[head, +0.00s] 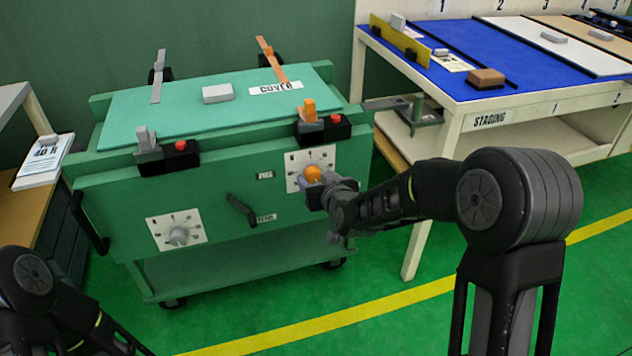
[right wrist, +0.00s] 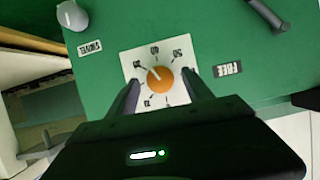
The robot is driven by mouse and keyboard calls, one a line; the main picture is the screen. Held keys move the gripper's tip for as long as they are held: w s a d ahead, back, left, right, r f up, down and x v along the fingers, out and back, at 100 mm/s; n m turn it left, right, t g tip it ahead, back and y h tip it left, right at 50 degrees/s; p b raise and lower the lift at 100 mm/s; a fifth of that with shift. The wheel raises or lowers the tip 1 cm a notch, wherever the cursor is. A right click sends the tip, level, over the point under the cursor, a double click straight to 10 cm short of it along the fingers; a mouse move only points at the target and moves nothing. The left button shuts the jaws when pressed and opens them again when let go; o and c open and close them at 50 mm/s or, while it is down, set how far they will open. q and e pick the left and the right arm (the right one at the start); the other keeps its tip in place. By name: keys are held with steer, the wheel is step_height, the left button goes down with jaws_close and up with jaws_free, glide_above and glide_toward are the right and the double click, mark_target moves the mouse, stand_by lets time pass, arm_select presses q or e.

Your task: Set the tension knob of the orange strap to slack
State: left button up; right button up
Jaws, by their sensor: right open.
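The orange knob (head: 313,173) sits on a white numbered dial plate (head: 329,156) on the cart's green front panel, below the orange strap (head: 272,62). In the right wrist view the orange knob (right wrist: 160,81) shows face-on, its pale pointer line tilted up and left; the dial numbers are hard to read. My right gripper (head: 314,187) is open at this knob. In the wrist view its two fingers (right wrist: 161,91) stand either side of the knob, apart from it. My left gripper is out of view; only part of my left arm shows at lower left.
A grey knob (head: 178,235) on a second dial sits at the panel's left, below the grey strap (head: 157,76). A black handle (head: 241,210) projects between the dials. A blue-topped staging table (head: 463,62) stands to the right. Green floor is open in front of the cart.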

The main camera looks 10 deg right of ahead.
steer(key=shift+w+f, duration=0.25)
steer(key=shift+w, duration=0.3)
jaws_close()
